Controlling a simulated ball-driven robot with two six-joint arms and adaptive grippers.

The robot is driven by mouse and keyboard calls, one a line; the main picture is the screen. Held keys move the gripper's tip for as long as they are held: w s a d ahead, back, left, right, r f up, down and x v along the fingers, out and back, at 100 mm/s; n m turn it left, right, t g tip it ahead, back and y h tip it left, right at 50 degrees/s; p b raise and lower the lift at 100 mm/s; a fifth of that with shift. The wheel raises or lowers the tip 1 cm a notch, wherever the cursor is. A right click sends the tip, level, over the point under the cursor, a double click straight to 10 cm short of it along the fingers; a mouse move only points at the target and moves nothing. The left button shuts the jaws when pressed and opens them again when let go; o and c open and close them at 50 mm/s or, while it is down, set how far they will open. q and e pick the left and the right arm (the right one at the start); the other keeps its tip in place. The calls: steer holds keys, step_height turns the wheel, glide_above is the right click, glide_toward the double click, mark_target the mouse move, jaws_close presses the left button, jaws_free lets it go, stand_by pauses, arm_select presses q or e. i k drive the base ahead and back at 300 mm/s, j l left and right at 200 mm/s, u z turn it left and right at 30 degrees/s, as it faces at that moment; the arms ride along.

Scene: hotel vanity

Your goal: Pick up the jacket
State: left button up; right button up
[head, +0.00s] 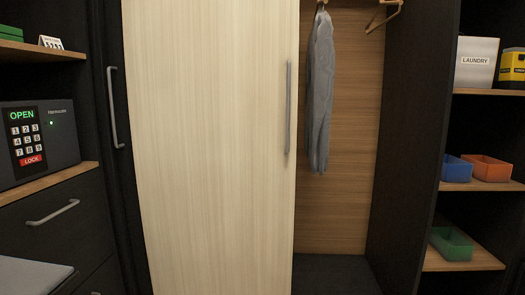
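A grey-blue jacket (320,95) hangs from a hanger inside the open part of the wardrobe, right of the pale wood door. Its left side is close to the door's edge, and the top of the hanger is cut off by the picture's upper edge. A second, wooden hanger (384,14) hangs empty to the right of the jacket. Neither of my grippers shows in the head view.
The pale door (215,140) has a long vertical handle (288,108). A safe (40,137) stands on the left shelf. Right shelves hold a laundry box (475,62), a yellow container (512,68) and blue, orange and green bins (452,244). The wardrobe floor (332,275) looks clear.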

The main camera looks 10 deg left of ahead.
mark_target(320, 58)
steer(key=i+l+u, duration=0.15)
steer(key=l+u, duration=0.15)
steer(key=l, duration=0.95)
steer(key=l+u, duration=0.25)
steer(key=l, duration=0.95)
steer(key=i, duration=0.4)
steer(key=z, duration=0.05)
